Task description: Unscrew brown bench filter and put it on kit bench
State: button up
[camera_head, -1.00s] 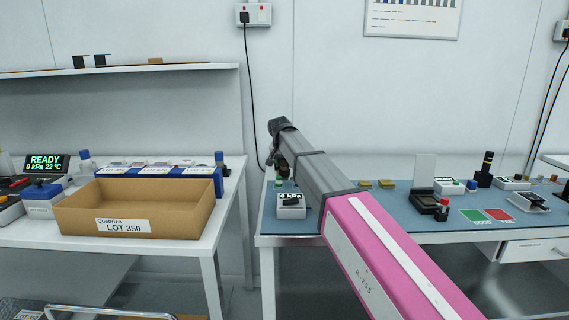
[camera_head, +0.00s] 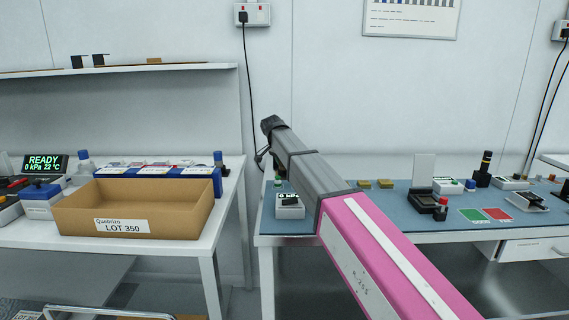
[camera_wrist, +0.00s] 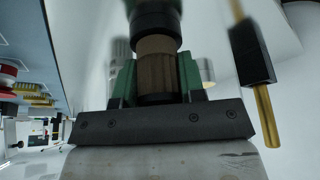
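The brown filter (camera_wrist: 157,68) shows in the wrist view as a ribbed brown cylinder directly against a black fitting (camera_wrist: 154,18). The green fingers of my gripper (camera_wrist: 157,85) stand on both sides of it and appear to touch it. In the head view my arm reaches over the right bench, and my gripper and the filter are hidden behind it. Two benches show: a white one (camera_head: 213,243) at left and one with a blue mat (camera_head: 390,222) at right. I cannot tell which is the kit bench.
A brass rod in a black holder (camera_wrist: 252,55) stands close to the right of my gripper in the wrist view. A cardboard box labelled LOT 350 (camera_head: 122,234) fills much of the left bench. A small white device (camera_head: 290,212) sits on the mat's left end.

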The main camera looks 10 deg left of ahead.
jog(key=shift+n+y, duration=0.5)
jog(key=shift+n, duration=0.7)
jog(key=n+y, duration=0.1)
jog(key=n, duration=0.2)
jog(key=shift+a+t, duration=0.15)
jog(key=shift+t, duration=0.25)
jog(key=n+y, duration=0.1)
jog(key=n, duration=0.2)
jog(key=n+y, duration=0.1)
jog(key=n, duration=0.2)
jog(key=shift+a, duration=0.2)
jog(key=shift+y, duration=0.3)
jog(key=shift+n+g, duration=0.3)
jog(key=shift+n, duration=0.1)
jog(key=n, duration=0.2)
jog(key=n+g+y, duration=0.1)
jog(key=n, duration=0.2)
jog(key=shift+s+a+y, duration=0.1)
jog(key=shift+a+y, duration=0.05)
jog(key=shift+y, duration=0.15)
